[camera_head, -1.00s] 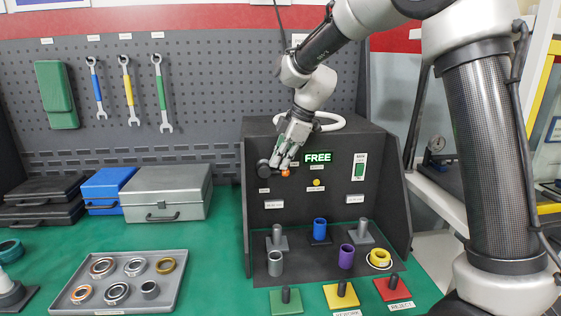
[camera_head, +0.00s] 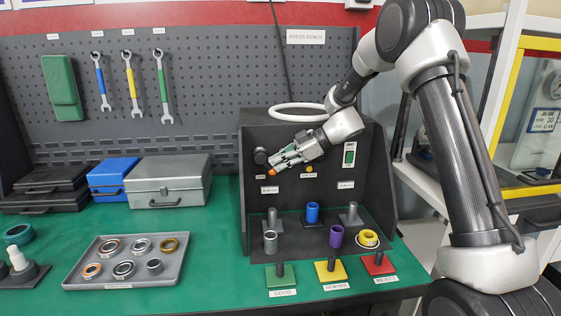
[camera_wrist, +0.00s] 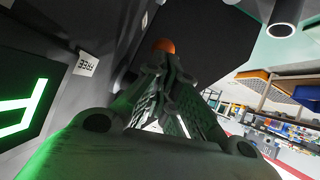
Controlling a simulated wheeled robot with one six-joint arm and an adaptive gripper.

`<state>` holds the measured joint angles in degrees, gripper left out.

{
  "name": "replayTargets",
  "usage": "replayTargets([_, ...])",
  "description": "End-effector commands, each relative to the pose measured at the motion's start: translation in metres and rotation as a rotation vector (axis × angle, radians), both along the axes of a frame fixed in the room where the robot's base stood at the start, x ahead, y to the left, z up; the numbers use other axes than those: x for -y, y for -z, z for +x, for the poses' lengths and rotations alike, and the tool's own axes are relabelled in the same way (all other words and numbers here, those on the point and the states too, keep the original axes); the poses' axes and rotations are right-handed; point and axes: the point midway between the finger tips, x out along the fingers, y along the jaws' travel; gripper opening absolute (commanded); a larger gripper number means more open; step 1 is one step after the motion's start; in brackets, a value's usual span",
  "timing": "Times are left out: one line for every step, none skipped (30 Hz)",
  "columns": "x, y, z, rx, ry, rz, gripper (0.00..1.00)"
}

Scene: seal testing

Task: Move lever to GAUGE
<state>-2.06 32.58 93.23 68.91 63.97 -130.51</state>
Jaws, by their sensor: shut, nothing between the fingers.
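The lever's orange tip (camera_head: 272,172) sits on the dark press-bench panel, below and right of a round black knob (camera_head: 260,156). My gripper (camera_head: 277,165) is shut and empty, with its fingertips at the orange tip; whether they touch it I cannot tell. In the wrist view the orange tip (camera_wrist: 164,46) shows just beyond the fingertips of my gripper (camera_wrist: 160,62). The lever's shaft is mostly hidden. A lit green display (camera_wrist: 22,108) and a small white label (camera_wrist: 86,64) stand to the left there.
A yellow button (camera_head: 308,169) and a green switch (camera_head: 349,155) are on the panel. A grey tray (camera_head: 180,272) of rings lies left.

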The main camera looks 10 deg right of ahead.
Motion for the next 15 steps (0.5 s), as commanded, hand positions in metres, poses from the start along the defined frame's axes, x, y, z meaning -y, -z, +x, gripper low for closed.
replayTargets([-0.001, 0.004, 0.003, -0.003, -0.001, 0.0, 0.0])
replayTargets([-0.001, 0.005, 0.004, -0.003, 0.0, -0.001, 0.0])
replayTargets([-0.002, 0.008, 0.005, -0.003, 0.0, -0.001, 0.0])
replayTargets([-0.002, 0.009, 0.006, -0.003, 0.0, -0.001, 0.0])
replayTargets([-0.003, 0.011, 0.006, -0.003, 0.0, -0.001, 0.0])
replayTargets([-0.004, 0.013, 0.007, -0.004, 0.0, -0.001, 0.0])
replayTargets([-0.005, 0.014, 0.007, -0.004, 0.0, -0.002, 0.0])
replayTargets([-0.005, 0.015, 0.007, -0.003, 0.0, -0.002, 0.0])
replayTargets([-0.006, 0.017, 0.007, -0.003, 0.0, -0.002, 0.0])
replayTargets([-0.006, 0.018, 0.007, -0.003, 0.0, -0.002, 0.0])
replayTargets([-0.007, 0.018, 0.007, -0.002, 0.001, -0.003, 0.0])
replayTargets([-0.007, 0.02, 0.007, -0.002, 0.0, -0.003, 0.0])
replayTargets([-0.008, 0.02, 0.007, -0.002, 0.0, -0.003, 0.0])
replayTargets([-0.008, 0.021, 0.007, -0.002, 0.0, -0.003, 0.0])
replayTargets([-0.009, 0.022, 0.007, -0.002, 0.0, -0.003, 0.0])
